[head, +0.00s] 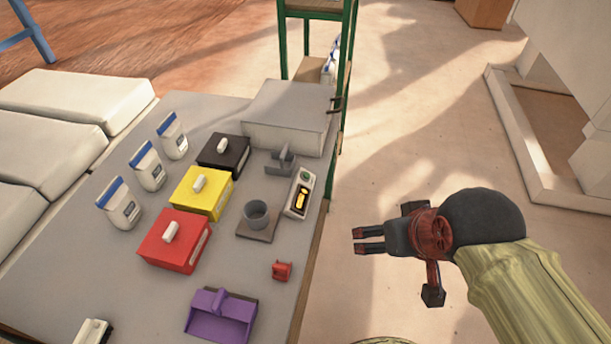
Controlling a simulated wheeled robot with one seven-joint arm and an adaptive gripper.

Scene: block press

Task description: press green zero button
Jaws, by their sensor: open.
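A small green button (305,176) shows at the far end of a light grey panel (291,212) with a yellow display (300,198). The panel is near the right edge of the grey table, beside a grey cup (256,212). Any mark on the button is too small to read. My gripper (356,241) is off the table's right side, lower right of the panel and apart from it. Its two dark fingers point left, are open and hold nothing that I can see.
Red (176,254), yellow (187,202) and black (231,150) boxes stand left of the cup. A grey block (282,130), a bracket (279,164) and a green-framed shelf (283,45) are behind the panel. A purple scoop (221,320) lies in front. Floor right of the table is clear.

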